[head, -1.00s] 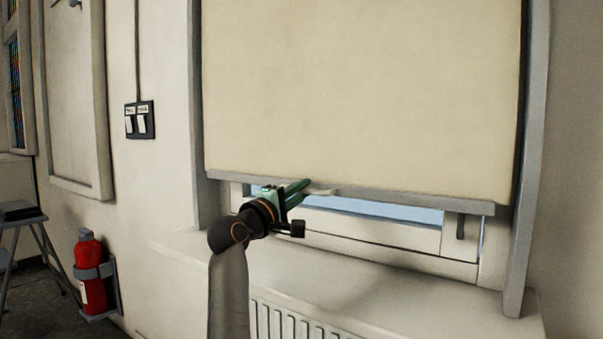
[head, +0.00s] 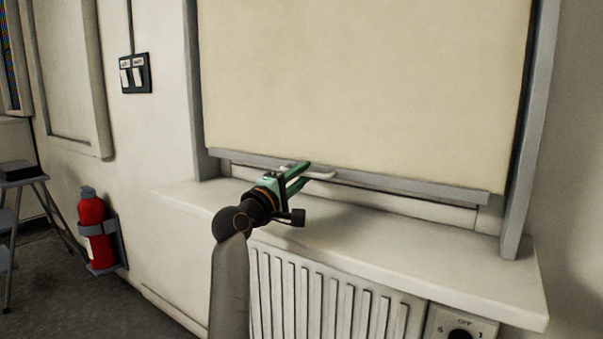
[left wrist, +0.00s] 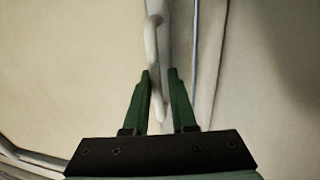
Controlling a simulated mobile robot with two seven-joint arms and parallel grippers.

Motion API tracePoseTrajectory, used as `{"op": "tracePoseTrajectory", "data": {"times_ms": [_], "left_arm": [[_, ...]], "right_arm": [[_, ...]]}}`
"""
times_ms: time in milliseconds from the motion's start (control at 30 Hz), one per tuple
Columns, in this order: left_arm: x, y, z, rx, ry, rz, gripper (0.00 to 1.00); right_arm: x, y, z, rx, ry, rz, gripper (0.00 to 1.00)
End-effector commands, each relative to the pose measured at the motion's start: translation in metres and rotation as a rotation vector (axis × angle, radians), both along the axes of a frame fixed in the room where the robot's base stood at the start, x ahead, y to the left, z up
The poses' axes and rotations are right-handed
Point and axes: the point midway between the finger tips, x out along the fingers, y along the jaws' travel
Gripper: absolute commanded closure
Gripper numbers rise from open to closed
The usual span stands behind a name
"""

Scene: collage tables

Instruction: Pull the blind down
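The cream blind (head: 360,80) hangs over the window, its grey bottom bar (head: 420,187) a little above the sill. A pale handle (head: 320,175) sticks out from the bar. My left gripper (head: 303,174) is at this handle, its green fingers apart. In the left wrist view, the handle (left wrist: 151,40) runs between the two fingers (left wrist: 159,73), close to the left one, with a gap towards the right one. The blind's fabric (left wrist: 70,70) fills the left side there. My right gripper is not in view.
The white sill (head: 390,235) juts out below the blind, above a radiator (head: 330,295). Grey side rails (head: 530,140) frame the blind. A fire extinguisher (head: 92,225), a light switch (head: 135,73) and a stepladder (head: 20,180) are at the left.

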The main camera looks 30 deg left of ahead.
Motion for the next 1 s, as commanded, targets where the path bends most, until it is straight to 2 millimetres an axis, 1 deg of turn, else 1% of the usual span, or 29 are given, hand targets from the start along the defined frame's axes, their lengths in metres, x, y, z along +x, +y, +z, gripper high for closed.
{"op": "tracePoseTrajectory", "data": {"times_ms": [33,67,433,567,667,767,1000], "left_arm": [[0.001,0.0,-0.005,0.0,0.01,-0.002,0.75],[0.001,0.0,-0.005,0.0,0.009,-0.001,0.73],[0.001,0.0,-0.002,-0.001,0.003,0.0,0.73],[-0.004,0.001,-0.002,0.0,0.002,0.001,0.73],[-0.013,0.001,-0.003,0.0,0.001,0.001,0.73],[-0.028,0.002,-0.005,0.001,0.002,0.001,0.73],[-0.073,0.006,-0.014,0.002,0.003,0.002,0.73]], "right_arm": [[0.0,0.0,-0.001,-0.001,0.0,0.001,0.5],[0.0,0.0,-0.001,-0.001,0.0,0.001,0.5],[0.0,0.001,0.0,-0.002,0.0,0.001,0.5],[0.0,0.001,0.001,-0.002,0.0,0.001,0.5],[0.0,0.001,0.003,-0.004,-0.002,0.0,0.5],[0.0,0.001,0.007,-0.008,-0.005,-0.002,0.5],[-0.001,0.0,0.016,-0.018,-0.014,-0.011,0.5]]}}
